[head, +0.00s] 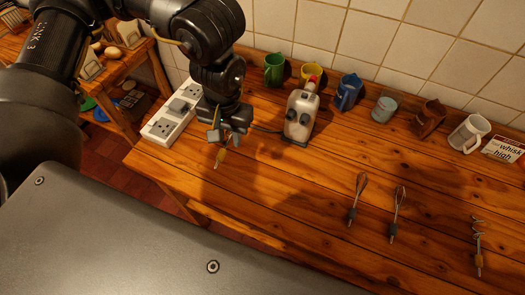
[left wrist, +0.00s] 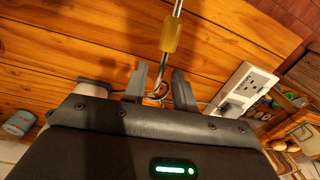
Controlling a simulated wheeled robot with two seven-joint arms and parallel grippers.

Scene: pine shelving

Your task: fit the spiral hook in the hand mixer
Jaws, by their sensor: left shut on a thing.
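My left gripper (head: 228,134) is shut on a spiral hook with a yellow collar (head: 219,157) and holds it above the left part of the table. In the left wrist view the gripper (left wrist: 159,91) grips its coiled metal end, and the yellow collar (left wrist: 171,36) and shaft point away from the fingers. The white hand mixer (head: 299,116) stands upright to the right of the gripper, apart from it, with two dark round sockets facing forward. A second spiral hook (head: 478,244) lies on the table at the far right. My right gripper is not in view.
Two whisks (head: 357,199) (head: 397,214) lie mid-table. A power strip (head: 168,122) is left of the gripper. Several mugs, including a green one (head: 273,69), line the tiled wall. A sign (head: 503,149) reads "whisk high". The table's front middle is clear.

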